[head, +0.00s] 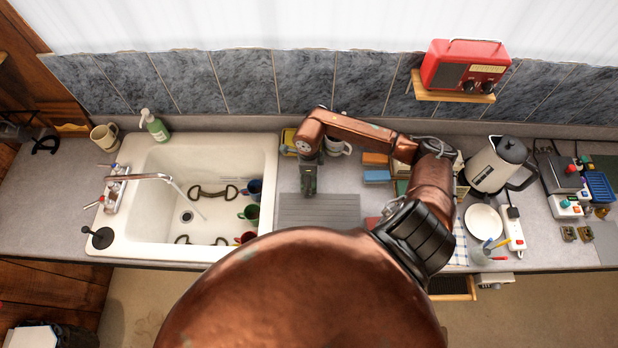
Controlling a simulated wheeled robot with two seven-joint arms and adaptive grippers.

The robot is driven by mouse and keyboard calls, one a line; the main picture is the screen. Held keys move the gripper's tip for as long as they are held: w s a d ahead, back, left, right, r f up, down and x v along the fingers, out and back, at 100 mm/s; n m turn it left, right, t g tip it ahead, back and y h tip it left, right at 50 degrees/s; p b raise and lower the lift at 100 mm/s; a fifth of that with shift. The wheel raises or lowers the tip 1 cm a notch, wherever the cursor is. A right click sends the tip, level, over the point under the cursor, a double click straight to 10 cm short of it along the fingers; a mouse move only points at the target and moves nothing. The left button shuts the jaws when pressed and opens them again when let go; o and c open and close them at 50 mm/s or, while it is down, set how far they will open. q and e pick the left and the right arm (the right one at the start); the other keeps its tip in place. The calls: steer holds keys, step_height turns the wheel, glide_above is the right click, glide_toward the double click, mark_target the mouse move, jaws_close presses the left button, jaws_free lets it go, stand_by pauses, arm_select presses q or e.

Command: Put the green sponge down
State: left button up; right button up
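My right arm reaches in from the right and bends over the counter. Its gripper (309,186) points down beside the left end of the grey ribbed drainboard (325,212), right of the sink. The gripper looks dark green-grey and is small and seen from above. I cannot tell whether its fingers are open or shut, or whether a green sponge is between them. Sponge-like blocks lie to its right: an orange block (375,159) and a blue block (377,176). A greenish block (401,187) is partly hidden by my arm. My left gripper is not in view.
The white sink (140,222) on the left holds several mugs and dark horse bits, with water running from the tap (140,177). A soap bottle (154,126) stands behind it. A kettle (493,164), white plate (483,221) and power strip (514,228) crowd the right.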

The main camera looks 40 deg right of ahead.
steer(key=shift+r+p, duration=0.5)
steer(key=shift+p, duration=0.05)
step_height(320, 180, up, 12)
steer(key=b, duration=0.4)
steer(key=shift+f, duration=0.15)
